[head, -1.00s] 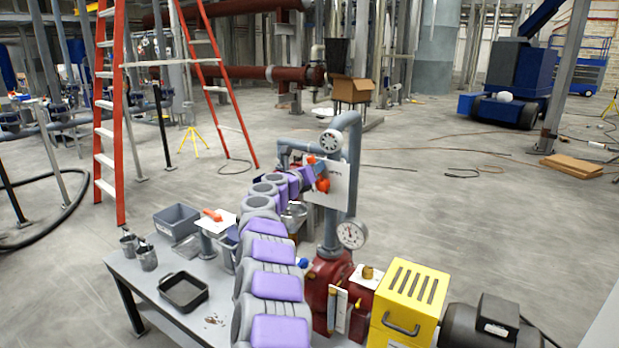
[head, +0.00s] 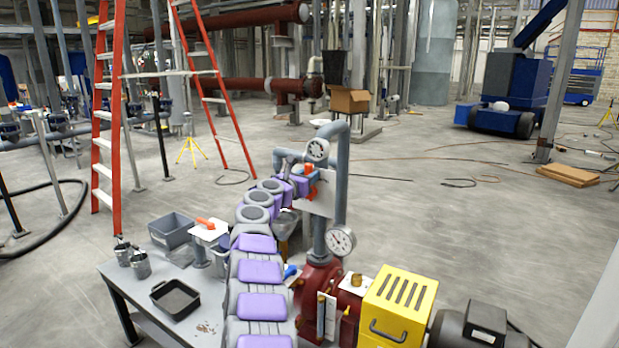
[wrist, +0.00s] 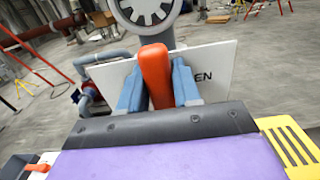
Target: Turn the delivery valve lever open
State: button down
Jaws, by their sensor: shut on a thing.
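The orange delivery valve lever (wrist: 154,72) stands between the two blue fingers of my gripper (wrist: 158,88) in the wrist view, and the fingers are shut on it. Behind it is a white plate (wrist: 222,62) with the letters "EN" showing; the rest of the word is hidden. In the head view my gripper (head: 304,180) is at the far end of my grey and purple arm, beside the grey pipe above the pump. Orange parts show around it there, and the fingers partly hide the valve.
A round grey dial or wheel (head: 317,149) and a pressure gauge (head: 341,241) sit on the pipework. The red pump (head: 320,272) and yellow guard (head: 400,305) stand at the right. A bench (head: 120,275) with a bin, cups and a tray is at the left.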

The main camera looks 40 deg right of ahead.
jog(key=shift+f, duration=0.2)
jog(key=c, duration=1)
grip_release()
jog(key=shift+w, duration=0.15)
jog(key=shift+o, duration=0.6)
jog(key=shift+r, duration=0.15)
jog(key=shift+s+a, duration=0.1)
jog(key=shift+s, duration=0.15)
